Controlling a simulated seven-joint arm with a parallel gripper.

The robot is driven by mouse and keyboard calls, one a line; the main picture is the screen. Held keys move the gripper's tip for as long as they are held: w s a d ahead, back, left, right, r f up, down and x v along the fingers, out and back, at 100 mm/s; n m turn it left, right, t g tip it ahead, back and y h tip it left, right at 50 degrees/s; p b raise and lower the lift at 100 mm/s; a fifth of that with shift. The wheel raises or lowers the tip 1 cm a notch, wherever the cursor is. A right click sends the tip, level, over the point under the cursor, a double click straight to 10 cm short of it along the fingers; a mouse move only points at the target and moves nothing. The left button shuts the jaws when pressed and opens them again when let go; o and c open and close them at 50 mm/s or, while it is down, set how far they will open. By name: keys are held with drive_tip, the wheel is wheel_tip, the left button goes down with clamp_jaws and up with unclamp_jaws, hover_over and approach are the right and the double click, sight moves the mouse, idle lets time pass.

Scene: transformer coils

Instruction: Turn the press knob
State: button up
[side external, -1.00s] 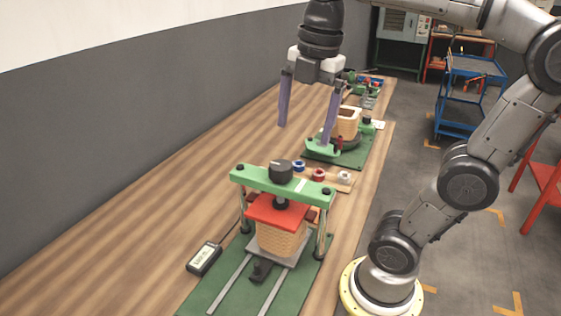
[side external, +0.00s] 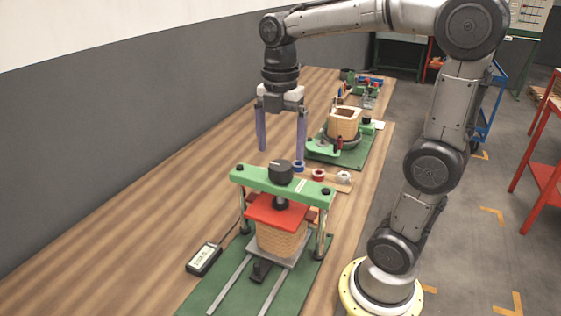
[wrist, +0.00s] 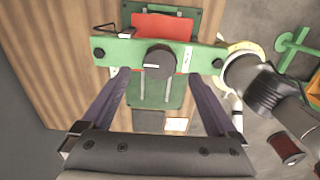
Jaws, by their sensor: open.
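The black press knob (side external: 281,172) stands on top of the green crossbar (side external: 252,180) of the press. Below the bar, a red plate (side external: 268,210) rests on a tan wound coil (side external: 279,240). My gripper (side external: 281,154) points down with its two purple fingers spread wide, above and a little behind the knob in the side view. It is empty. In the wrist view the knob (wrist: 159,62) lies ahead, roughly centred between the open fingers, with a white mark on it. The fingers do not appear to touch the knob.
A small display unit (side external: 203,258) lies on the wooden table left of the press. Small blue and red rings (side external: 319,174) lie behind the press. A green station with another coil (side external: 345,123) stands farther back. The table's left side is clear.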

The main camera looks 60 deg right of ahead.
sight(280, 165)
drive_tip(key=shift+f, duration=2.4)
drive_tip(key=c, duration=1.4)
